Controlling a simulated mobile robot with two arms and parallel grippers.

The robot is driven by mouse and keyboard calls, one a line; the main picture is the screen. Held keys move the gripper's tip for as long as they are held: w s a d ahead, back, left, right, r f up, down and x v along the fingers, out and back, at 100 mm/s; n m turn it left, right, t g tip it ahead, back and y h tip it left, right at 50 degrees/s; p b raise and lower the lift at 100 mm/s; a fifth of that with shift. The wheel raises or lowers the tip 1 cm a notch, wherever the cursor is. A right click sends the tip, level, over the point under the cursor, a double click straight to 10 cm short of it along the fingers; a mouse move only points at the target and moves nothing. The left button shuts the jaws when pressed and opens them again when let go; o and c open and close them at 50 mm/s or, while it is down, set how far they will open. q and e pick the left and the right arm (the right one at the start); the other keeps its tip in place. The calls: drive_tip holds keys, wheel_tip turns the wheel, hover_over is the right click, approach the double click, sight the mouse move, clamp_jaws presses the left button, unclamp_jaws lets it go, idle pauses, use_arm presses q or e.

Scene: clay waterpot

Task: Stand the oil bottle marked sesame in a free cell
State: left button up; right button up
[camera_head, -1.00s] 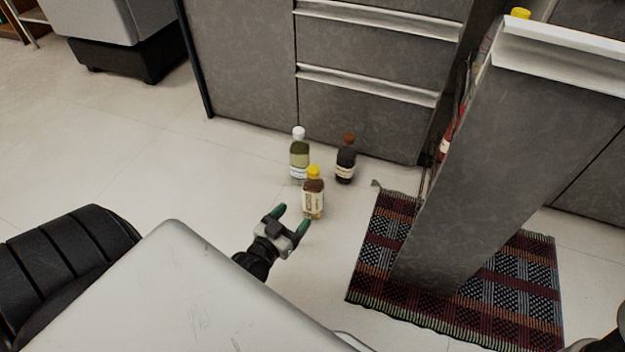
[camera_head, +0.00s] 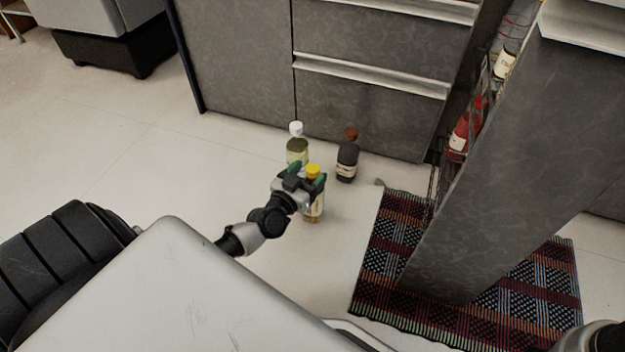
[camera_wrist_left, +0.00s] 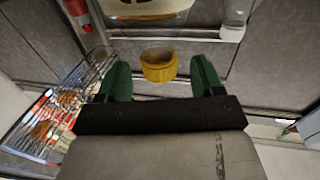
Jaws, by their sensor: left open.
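Three bottles stand on the floor. A yellow-capped bottle (camera_head: 314,210) with a pale label is nearest me. A white-capped bottle (camera_head: 297,150) with greenish contents stands behind it. A dark bottle with a brown cap (camera_head: 347,160) stands to the right. I cannot read which is marked sesame. My left gripper (camera_head: 308,176) is open at the top of the yellow-capped bottle and hides part of it. In the left wrist view the yellow cap (camera_wrist_left: 159,66) lies between the spread green fingers, with a gap on each side. My right gripper is not in view.
A pulled-out cabinet unit (camera_head: 510,170) with a wire rack (camera_head: 437,185) stands at the right. The rack holds a red bottle (camera_head: 463,130) and a pale-labelled one (camera_head: 508,58). A patterned rug (camera_head: 375,275) lies under it. Floor left of the bottles is clear.

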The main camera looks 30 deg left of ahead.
use_arm(q)
drive_tip(key=shift+w, duration=1.1)
clamp_jaws()
